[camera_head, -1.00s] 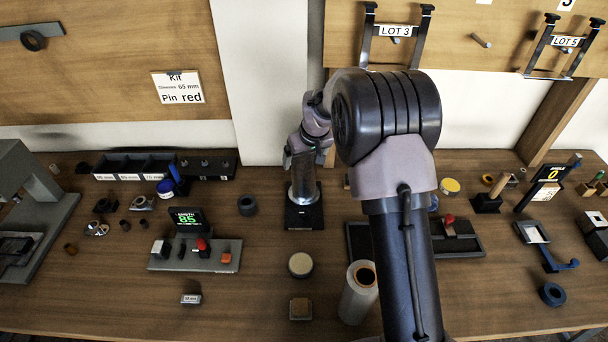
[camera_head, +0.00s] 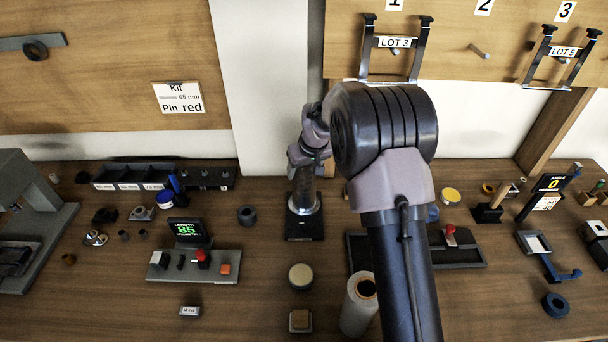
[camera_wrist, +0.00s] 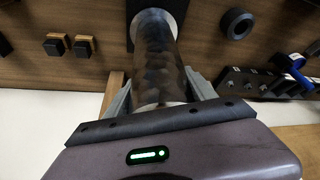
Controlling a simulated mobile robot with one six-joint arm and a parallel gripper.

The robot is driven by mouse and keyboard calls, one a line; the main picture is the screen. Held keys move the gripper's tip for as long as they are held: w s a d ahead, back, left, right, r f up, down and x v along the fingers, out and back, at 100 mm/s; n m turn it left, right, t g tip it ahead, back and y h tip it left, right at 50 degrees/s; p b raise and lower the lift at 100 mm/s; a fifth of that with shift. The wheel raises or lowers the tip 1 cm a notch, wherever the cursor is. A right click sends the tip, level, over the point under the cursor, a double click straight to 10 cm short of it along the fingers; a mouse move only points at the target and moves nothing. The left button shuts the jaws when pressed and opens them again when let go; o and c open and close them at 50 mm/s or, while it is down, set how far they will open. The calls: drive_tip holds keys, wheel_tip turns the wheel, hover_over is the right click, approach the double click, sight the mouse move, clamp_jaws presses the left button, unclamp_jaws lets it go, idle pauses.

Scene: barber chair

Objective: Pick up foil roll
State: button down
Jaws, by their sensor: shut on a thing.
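The foil roll (camera_head: 304,199) is a shiny metallic cylinder standing upright at its black square base (camera_head: 304,229), near the back of the bench in the head view. It also shows in the wrist view (camera_wrist: 157,62), with the dark base at its far end. My gripper (camera_head: 306,157) is shut on the roll near its upper end, one finger on each side in the wrist view (camera_wrist: 159,98). My fingers hide part of the roll, and I cannot tell whether its bottom is clear of the base.
A pale wrapped roll (camera_head: 359,303) stands at the front, partly behind my arm. A round tin (camera_head: 300,276) and a dark ring (camera_head: 247,215) are nearby. A panel with a lit display (camera_head: 187,229) is at left. LOT frames (camera_head: 396,43) hang on the back wall.

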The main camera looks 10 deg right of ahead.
wheel_tip(320, 180, up, 28)
drive_tip(key=p, duration=0.8)
drive_tip(key=shift+p, duration=0.4)
